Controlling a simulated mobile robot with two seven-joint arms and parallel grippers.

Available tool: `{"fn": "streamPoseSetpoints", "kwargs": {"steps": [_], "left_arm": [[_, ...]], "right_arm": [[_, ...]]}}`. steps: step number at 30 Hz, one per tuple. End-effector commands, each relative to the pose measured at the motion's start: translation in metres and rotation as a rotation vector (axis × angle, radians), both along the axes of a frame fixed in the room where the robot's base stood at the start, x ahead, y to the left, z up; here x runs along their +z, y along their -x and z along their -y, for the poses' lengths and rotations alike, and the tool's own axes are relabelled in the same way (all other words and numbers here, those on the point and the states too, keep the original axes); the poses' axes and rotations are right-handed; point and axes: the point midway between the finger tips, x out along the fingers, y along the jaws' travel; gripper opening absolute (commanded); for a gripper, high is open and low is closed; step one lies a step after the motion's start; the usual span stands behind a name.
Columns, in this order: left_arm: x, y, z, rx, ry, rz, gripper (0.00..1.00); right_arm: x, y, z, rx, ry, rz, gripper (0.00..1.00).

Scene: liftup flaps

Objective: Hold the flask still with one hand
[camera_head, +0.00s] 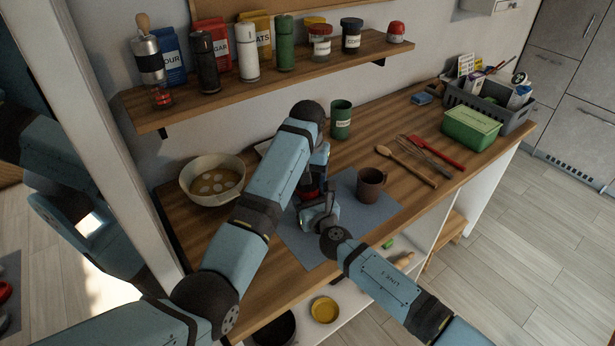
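My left arm reaches over the counter and bends down, and its gripper (312,184) is mostly hidden behind the forearm. My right gripper (318,212) is low over the grey mat (377,215), close beside the left one. A small dark and red thing shows between the two grippers. It may be part of the flask, but I cannot tell. How either gripper's fingers stand is hidden. Tall black (207,70), white (247,55) and green (285,45) flask-like containers stand upright on the shelf, away from both grippers.
A brown mug (370,185) stands on the mat just right of the grippers. A pot (205,190) is at the left, a green canister (341,120) behind. A wooden spoon (405,165), red utensil (437,152) and grey crate (515,118) lie to the right.

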Motion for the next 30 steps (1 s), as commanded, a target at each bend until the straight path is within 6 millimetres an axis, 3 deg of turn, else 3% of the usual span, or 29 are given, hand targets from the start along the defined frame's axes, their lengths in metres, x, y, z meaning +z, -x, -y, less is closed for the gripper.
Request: {"fn": "streamPoseSetpoints", "kwargs": {"steps": [13,26,30], "left_arm": [[0.017,0.0,0.0,0.0,0.001,0.002,0.41],[0.02,0.0,0.0,-0.001,0.0,0.001,0.41],[0.03,0.0,0.0,-0.001,0.001,0.001,0.41]], "right_arm": [[0.0,0.0,0.0,0.0,0.0,0.0,0.0],[0.0,0.0,0.0,0.0,0.0,0.0,0.0],[0.0,0.0,0.0,0.0,0.0,0.0,0.0]]}}
